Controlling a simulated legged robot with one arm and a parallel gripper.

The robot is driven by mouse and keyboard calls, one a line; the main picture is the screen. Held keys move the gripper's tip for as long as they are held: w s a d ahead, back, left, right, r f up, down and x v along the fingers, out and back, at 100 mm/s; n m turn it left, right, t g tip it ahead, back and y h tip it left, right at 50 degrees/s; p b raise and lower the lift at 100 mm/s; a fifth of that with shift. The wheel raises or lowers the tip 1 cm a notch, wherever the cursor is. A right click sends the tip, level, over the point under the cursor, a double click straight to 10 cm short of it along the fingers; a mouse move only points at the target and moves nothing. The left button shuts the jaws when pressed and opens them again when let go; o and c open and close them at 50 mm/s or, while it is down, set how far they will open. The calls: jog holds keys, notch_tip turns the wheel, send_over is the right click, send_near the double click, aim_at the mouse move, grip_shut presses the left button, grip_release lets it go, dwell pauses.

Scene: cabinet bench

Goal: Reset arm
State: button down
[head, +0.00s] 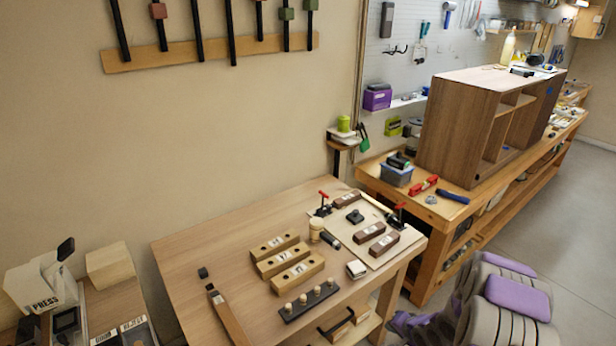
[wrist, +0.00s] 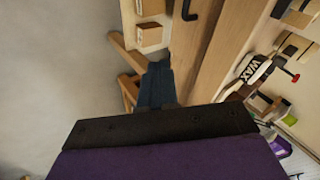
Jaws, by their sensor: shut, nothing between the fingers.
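My gripper (wrist: 157,75) shows in the wrist view as a dark jaw beyond a black bar and a purple cover, shut with nothing in it. It points over the floor beside a wooden bench edge, apart from the bench. In the head view, my grey and purple arm is folded at the bottom right, in front of the workbench (head: 190,255). The fingertips cannot be made out clearly there.
Wooden blocks (head: 285,258), a dark peg strip (head: 308,302) and a board with red-handled clamps (head: 385,250) lie on the workbench. A wooden cabinet (head: 455,128) stands on the longer bench behind. Grey floor (head: 585,215) at the right is clear.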

jog(key=s+d+r+n+g+h, duration=0.2)
jog(key=d+r+h, duration=0.3)
jog(key=r, duration=0.7)
jog(key=s+a+r+n+g, duration=0.1)
jog(key=s+a+r+g, duration=0.15)
jog(key=s+r, duration=0.55)
jog(key=s+a+r+n+g, duration=0.1)
jog(key=s+a+r, duration=0.3)
jog(key=s, duration=0.5)
jog(key=s+a+r+n+g+y, duration=0.1)
jog(key=s+a+r, duration=0.3)
jog(key=s, duration=0.6)
jog(key=s+a+r+n+g+y, duration=0.1)
jog(key=s+a+r, duration=0.4)
jog(key=s, duration=0.5)
jog(key=shift+r+n+g, duration=0.65)
jog(key=shift+n, duration=0.45)
